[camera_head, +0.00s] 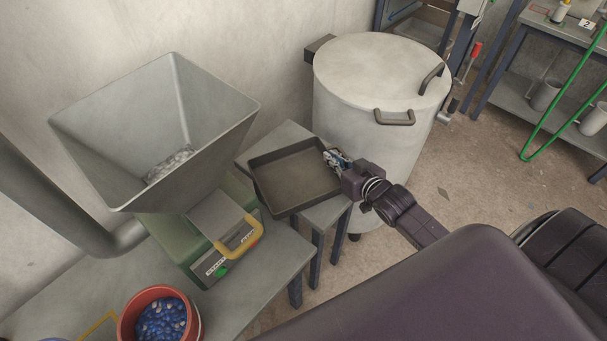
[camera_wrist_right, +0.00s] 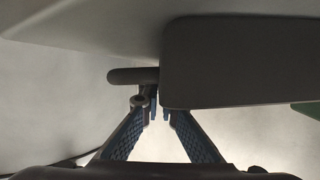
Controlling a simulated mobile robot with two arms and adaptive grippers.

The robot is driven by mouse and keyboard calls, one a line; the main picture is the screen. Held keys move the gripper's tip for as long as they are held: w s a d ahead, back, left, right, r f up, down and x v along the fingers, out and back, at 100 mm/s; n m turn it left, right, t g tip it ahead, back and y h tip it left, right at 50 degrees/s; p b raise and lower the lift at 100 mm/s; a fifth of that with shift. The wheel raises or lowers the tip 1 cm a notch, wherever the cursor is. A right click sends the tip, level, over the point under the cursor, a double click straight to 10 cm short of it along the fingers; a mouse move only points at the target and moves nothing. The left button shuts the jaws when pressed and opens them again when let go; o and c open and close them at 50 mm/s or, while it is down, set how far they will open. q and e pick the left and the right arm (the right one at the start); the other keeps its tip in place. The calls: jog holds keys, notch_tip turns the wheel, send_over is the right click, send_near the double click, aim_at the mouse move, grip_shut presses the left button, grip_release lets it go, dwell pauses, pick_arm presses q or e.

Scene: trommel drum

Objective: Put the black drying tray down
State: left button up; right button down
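The black drying tray (camera_head: 293,203) is a shallow, empty, dark rectangular tray. In the head view it is over the small grey side table (camera_head: 328,213), and its near-left side reaches past the table's edge. I cannot tell whether its underside touches the tabletop. My right gripper (camera_head: 335,158) is at the tray's right rim, its fingers shut on that rim. In the right wrist view my fingers (camera_wrist_right: 158,110) converge at a dark flat panel (camera_wrist_right: 240,62), apparently the tray, which hides part of the tips. My left gripper is not in view.
A large pale lidded drum (camera_head: 365,75) with dark handles stands just behind the tray. A green machine (camera_head: 190,250) with a grey hopper (camera_head: 150,120) and yellow handle is close on the left. A red bucket (camera_head: 128,325) of blue pieces sits on the front bench.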

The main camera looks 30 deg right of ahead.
jog(key=shift+r, duration=0.1)
notch_tip(320, 180, up, 20)
jog(key=p, duration=0.2)
dwell(0.3)
